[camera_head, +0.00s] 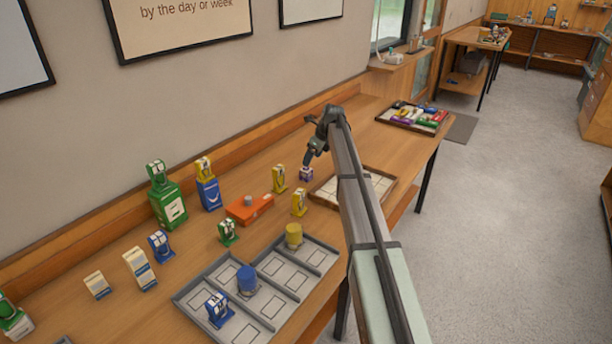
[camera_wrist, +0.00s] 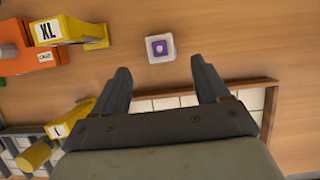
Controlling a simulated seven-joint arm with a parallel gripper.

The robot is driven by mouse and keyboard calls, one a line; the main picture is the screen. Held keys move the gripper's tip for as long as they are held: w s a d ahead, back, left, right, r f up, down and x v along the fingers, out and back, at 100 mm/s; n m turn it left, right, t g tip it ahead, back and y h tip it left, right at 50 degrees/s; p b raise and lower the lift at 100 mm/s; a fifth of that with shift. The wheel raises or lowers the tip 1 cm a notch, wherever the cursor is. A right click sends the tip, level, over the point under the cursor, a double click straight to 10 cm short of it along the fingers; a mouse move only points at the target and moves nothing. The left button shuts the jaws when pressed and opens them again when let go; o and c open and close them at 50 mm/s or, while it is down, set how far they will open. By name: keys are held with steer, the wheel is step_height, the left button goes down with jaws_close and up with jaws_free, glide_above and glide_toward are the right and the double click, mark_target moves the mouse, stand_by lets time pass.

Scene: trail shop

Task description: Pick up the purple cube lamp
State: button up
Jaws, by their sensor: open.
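The purple cube lamp (camera_head: 306,174) is a small cube standing on the wooden table in the head view, just below my gripper (camera_head: 312,157). In the wrist view the cube lamp (camera_wrist: 160,48) shows a pale top with a purple square and a white mark. It lies beyond the fingertips and roughly midway between them, apart from both. My gripper (camera_wrist: 160,72) is open and empty in the wrist view.
A wood-framed tray (camera_head: 325,200) lies close in front of the cube. Yellow lamps (camera_head: 279,179) and an orange box (camera_head: 249,209) stand to its left. A grey divided tray (camera_head: 318,243) is nearer. A tray of colourful items (camera_head: 380,119) is at the far end.

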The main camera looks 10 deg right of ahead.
mark_target(305, 171)
steer(key=x, duration=0.9)
steer(key=shift+w+a+f, duration=0.2)
steer(key=shift+w+f, duration=0.05)
steer(key=shift+f, duration=0.05)
steer(key=shift+c, duration=0.4)
steer(key=c, duration=1)
